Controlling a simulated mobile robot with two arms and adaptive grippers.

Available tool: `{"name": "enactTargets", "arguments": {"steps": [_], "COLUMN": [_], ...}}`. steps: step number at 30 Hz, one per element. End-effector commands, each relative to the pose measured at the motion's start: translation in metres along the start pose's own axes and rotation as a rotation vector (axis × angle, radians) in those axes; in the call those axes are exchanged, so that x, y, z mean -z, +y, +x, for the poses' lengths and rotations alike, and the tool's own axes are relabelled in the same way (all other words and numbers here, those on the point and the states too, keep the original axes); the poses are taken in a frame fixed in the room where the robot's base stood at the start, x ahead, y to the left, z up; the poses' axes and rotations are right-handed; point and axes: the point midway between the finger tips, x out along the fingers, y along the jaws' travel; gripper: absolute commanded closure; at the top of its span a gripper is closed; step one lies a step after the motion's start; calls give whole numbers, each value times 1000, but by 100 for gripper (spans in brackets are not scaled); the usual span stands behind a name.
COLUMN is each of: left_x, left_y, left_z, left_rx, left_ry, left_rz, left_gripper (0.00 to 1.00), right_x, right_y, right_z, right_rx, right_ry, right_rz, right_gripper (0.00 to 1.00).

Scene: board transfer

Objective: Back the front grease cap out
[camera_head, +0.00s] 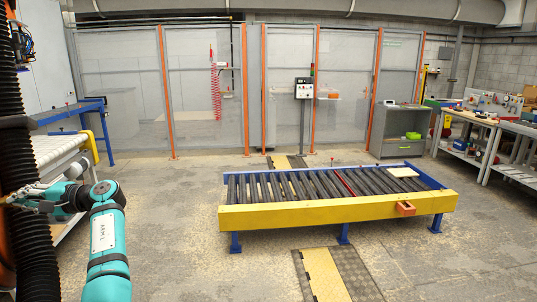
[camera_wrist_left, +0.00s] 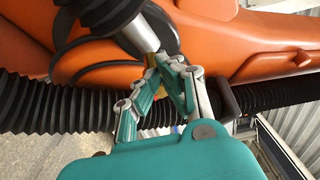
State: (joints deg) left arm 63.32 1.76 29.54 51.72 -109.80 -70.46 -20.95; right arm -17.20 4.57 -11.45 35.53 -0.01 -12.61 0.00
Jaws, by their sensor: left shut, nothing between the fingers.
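My left gripper (camera_head: 22,203) is at the left edge of the head view, partly hidden by a black corrugated hose (camera_head: 32,247). In the left wrist view its fingertips (camera_wrist_left: 160,70) are closed together just below a silver rod (camera_wrist_left: 137,32) on a large orange machine arm (camera_wrist_left: 240,45). The fingers hold nothing. No grease cap can be made out clearly. My right gripper is in neither view.
Black corrugated hoses (camera_wrist_left: 45,105) run close around the left gripper in the wrist view. A roller conveyor (camera_head: 330,209) with a yellow front beam stands mid-floor. A white roller conveyor (camera_head: 62,150) is at the left. Open concrete floor lies between them.

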Motion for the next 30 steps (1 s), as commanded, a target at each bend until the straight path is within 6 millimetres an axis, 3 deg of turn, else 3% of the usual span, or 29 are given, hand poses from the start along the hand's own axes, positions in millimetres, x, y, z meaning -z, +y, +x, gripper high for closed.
{"name": "enactTargets", "arguments": {"steps": [30], "left_x": [7], "left_y": [4], "left_z": [2], "left_rx": [-1], "left_ry": [3], "left_rz": [0], "left_gripper": [100], "right_x": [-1], "right_y": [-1], "right_z": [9], "right_rx": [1], "right_ry": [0], "right_rz": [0], "right_gripper": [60]}}
